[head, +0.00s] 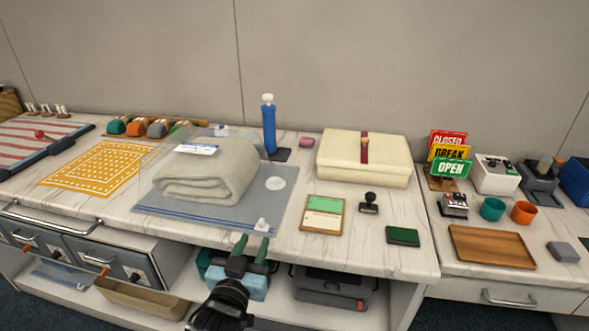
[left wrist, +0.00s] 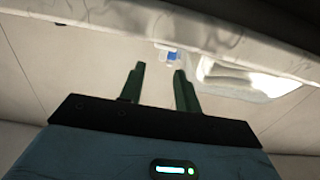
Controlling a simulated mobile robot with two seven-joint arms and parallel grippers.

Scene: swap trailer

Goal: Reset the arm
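My left gripper (head: 252,243) shows in the head view at the lower middle, in front of the worktop's front edge. Its two green fingers stand apart with nothing between them. The left wrist view also shows both fingers of this gripper (left wrist: 157,72) apart and empty, with the pale edge of the worktop (left wrist: 220,35) beyond them. My left forearm comes in from the bottom of the head view. My right gripper is in neither view.
A folded grey blanket (head: 205,172) lies in a clear bag near the gripper, with a small white knob (head: 262,225) at the front edge. A blue bottle (head: 269,125) stands behind. A grey case (head: 332,289) sits on the shelf below.

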